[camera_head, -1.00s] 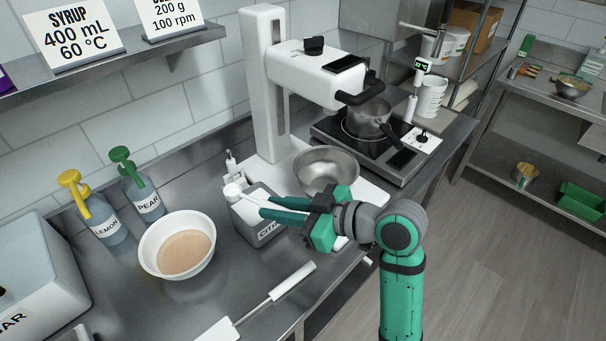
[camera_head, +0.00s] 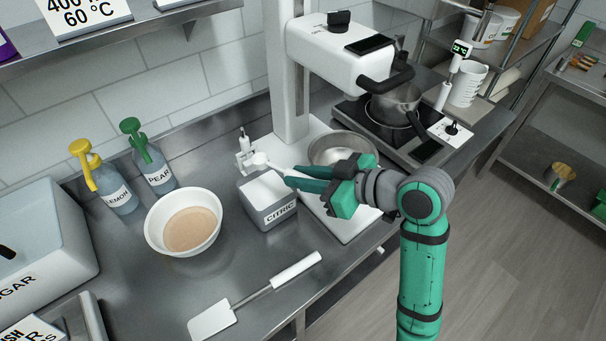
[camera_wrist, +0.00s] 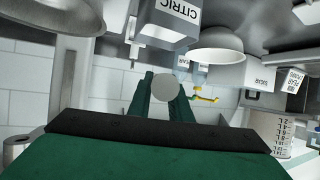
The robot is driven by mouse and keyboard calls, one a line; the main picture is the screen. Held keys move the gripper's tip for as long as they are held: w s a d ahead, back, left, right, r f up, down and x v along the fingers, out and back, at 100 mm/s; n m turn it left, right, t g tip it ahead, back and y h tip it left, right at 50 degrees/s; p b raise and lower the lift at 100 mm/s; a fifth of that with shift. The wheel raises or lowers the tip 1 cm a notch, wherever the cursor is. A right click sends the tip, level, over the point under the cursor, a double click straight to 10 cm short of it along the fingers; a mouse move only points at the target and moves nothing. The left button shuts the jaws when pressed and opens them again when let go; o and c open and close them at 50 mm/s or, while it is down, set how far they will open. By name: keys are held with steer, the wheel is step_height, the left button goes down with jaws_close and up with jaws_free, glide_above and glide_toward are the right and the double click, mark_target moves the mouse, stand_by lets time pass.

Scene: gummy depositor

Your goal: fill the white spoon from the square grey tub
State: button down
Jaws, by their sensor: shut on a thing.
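The square grey tub (camera_head: 266,207), labelled CITRIC, stands on the steel counter with white powder (camera_head: 264,188) inside. It also shows upside down at the top of the wrist view (camera_wrist: 168,27). My gripper (camera_head: 291,177) is shut on the white spoon (camera_head: 259,160) and reaches in from the right. The spoon's round bowl shows just beyond the tub's far rim in the head view, seemingly raised above it; its exact height is unclear. In the wrist view the round bowl (camera_wrist: 166,88) lies between the fingertips. I cannot tell whether it holds powder.
A white bowl (camera_head: 155,236) of tan material stands left of the tub. A spatula (camera_head: 270,287) lies in front. A steel bowl (camera_head: 325,150) sits under the white mixer (camera_head: 345,60) behind my gripper. Lemon (camera_head: 117,197) and pear (camera_head: 158,173) bottles stand at the back left.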

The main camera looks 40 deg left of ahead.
steer(key=shift+a+f+h, duration=0.1)
steer(key=shift+a+h, duration=0.15)
steer(key=shift+h, duration=0.85)
steer(key=shift+a+f+h, duration=0.1)
steer(key=shift+a+h, duration=0.15)
steer(key=shift+h, duration=0.85)
steer(key=shift+f, duration=4.55)
steer(key=shift+s, duration=0.1)
